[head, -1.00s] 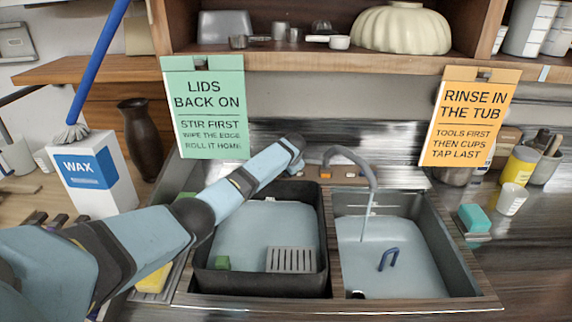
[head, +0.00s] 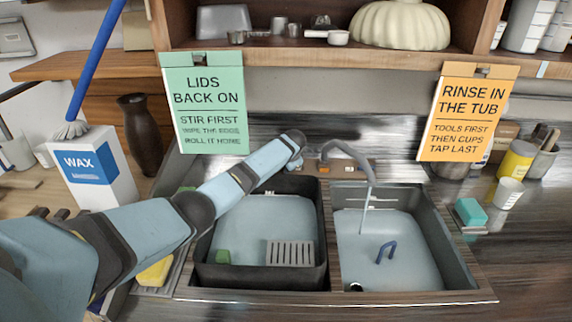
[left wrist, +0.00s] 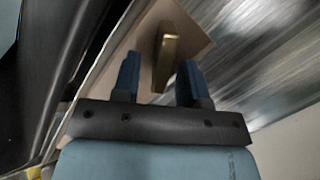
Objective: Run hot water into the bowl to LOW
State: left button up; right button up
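The sink's right bowl (head: 440,230) holds pale blue water (head: 400,262). A stream (head: 364,215) falls into it from the curved grey faucet (head: 350,150). Light marks show on the bowl's back wall, too small to read. A dark blue hooked handle (head: 386,250) stands in the water. My left gripper (head: 297,143) is behind the left basin, left of the faucet. Its blue fingers (left wrist: 160,75) are apart in the left wrist view, with a brass-coloured lever (left wrist: 166,60) between and beyond them. I see gaps on both sides of the lever. My right gripper is out of view.
A black tub (head: 317,240) fills the left basin, with a grey slotted piece (head: 290,253) and a green block (head: 222,257). My left arm crosses its left side. A wax box (head: 95,170) stands left.

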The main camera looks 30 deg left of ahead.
pick_arm(q)
jog(key=v, duration=1.4)
jog(key=shift+o, duration=0.4)
jog(key=shift+f, duration=0.1)
